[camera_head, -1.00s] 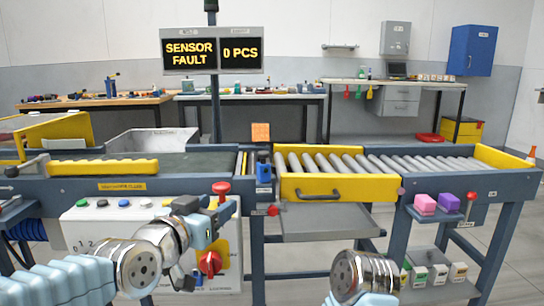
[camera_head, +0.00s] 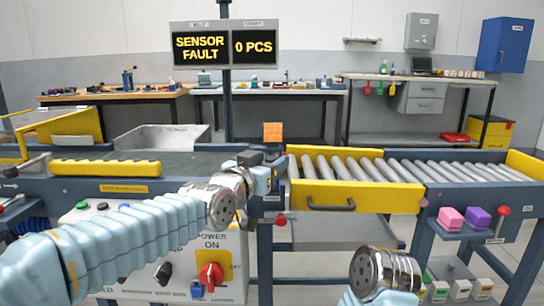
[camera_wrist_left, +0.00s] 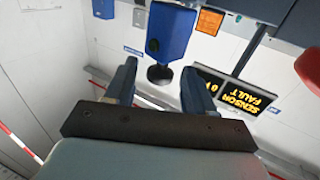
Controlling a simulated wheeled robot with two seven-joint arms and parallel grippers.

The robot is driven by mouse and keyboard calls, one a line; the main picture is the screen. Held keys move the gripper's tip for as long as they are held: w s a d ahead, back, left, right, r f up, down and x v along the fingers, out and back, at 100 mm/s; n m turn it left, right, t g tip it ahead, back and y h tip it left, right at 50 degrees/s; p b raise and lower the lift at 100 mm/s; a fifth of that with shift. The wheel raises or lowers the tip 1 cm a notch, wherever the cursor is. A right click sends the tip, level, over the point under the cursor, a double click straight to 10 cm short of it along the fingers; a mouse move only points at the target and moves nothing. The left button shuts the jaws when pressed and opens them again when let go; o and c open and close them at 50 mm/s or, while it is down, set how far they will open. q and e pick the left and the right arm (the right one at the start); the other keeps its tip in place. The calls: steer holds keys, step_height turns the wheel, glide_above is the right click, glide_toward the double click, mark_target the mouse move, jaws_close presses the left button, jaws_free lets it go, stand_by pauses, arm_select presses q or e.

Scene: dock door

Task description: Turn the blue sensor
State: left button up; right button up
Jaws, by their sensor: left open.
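The blue sensor (camera_wrist_left: 172,30) shows in the left wrist view as a blue block with a black round end. It stands just beyond and between the fingertips of my left gripper (camera_wrist_left: 159,70), which is open with nothing between its fingers that I can see touching. In the head view my left gripper (camera_head: 262,162) is at the gap between the belt and the roller conveyor, and it hides most or all of the sensor. The display (camera_head: 224,46) reads "SENSOR FAULT" and "0 PCS". Only my right forearm end shows at the lower right; its gripper is out of view.
An orange square (camera_head: 272,132) stands behind the gap. The yellow drawer front with a handle (camera_head: 350,198) is right of my gripper. Below my left arm is a control panel with a red rotary switch (camera_head: 211,275). Pink (camera_head: 451,217) and purple (camera_head: 477,216) blocks sit on a right-hand shelf.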

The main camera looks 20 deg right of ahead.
arm_select(q)
steer(key=shift+x, duration=0.9)
arm_select(e)
steer(key=shift+r, duration=0.2)
steer(key=shift+a, duration=0.1)
arm_select(q)
steer(key=c, duration=1)
steer(key=shift+f+m+g+h, duration=0.35)
steer(key=shift+m+g+h, duration=0.05)
steer(key=shift+g, duration=0.1)
steer(key=shift+w+m+g+h+p, duration=0.1)
steer(key=shift+m+g+h+p, duration=0.25)
steer(key=shift+g+p, duration=0.2)
steer(key=m+g+h+p, duration=0.1)
steer(key=p, duration=0.2)
steer(key=m+g+h+p, duration=0.1)
steer(key=p, duration=0.3)
steer(key=shift+d+r+g, duration=0.1)
steer(key=shift+r+g, duration=0.1)
steer(key=shift+g, duration=0.15)
arm_select(e)
step_height(320, 180, up, 8)
steer(key=a, duration=0.2)
steer(key=shift+s, duration=0.4)
arm_select(q)
steer(key=o, duration=1)
steer(key=shift+r, duration=0.15)
